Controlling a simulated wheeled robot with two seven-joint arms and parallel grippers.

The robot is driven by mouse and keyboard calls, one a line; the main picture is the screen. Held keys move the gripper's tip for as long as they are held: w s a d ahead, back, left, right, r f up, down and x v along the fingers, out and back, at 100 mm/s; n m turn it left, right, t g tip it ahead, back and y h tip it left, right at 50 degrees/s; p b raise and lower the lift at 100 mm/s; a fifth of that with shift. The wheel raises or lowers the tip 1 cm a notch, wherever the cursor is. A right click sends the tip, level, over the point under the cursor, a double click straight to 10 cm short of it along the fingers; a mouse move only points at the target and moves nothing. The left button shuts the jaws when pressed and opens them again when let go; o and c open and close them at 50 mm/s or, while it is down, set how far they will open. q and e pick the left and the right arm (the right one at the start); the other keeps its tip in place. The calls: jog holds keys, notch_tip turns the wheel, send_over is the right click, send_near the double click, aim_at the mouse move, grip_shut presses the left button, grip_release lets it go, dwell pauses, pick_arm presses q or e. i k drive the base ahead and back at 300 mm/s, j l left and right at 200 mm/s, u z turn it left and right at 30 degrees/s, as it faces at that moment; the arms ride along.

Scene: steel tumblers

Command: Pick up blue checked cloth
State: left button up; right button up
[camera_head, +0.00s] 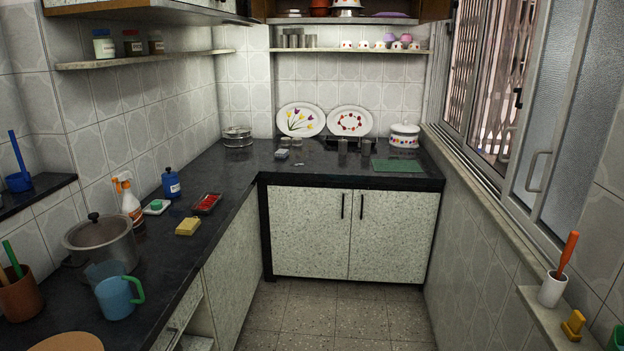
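I cannot make out a blue checked cloth anywhere in the head view. A flat green mat or cloth (398,166) lies on the right part of the back counter, and no blue checks show on it. A small yellow block like a sponge or folded cloth (187,227) lies near the front edge of the left counter. Neither of my grippers is in view.
The dark counter (225,175) runs along the left and back walls. A lidded pot (102,243), a blue mug (116,296), a spray bottle (130,203) and a red-filled tray (206,204) stand on its left arm. The floor (330,315) is clear.

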aim_at(281, 153)
jog(key=i, duration=1.45)
jog(key=i+u, duration=0.15)
jog(key=i, duration=0.3)
jog(key=i+l+u, duration=0.2)
jog(key=i, duration=0.2)
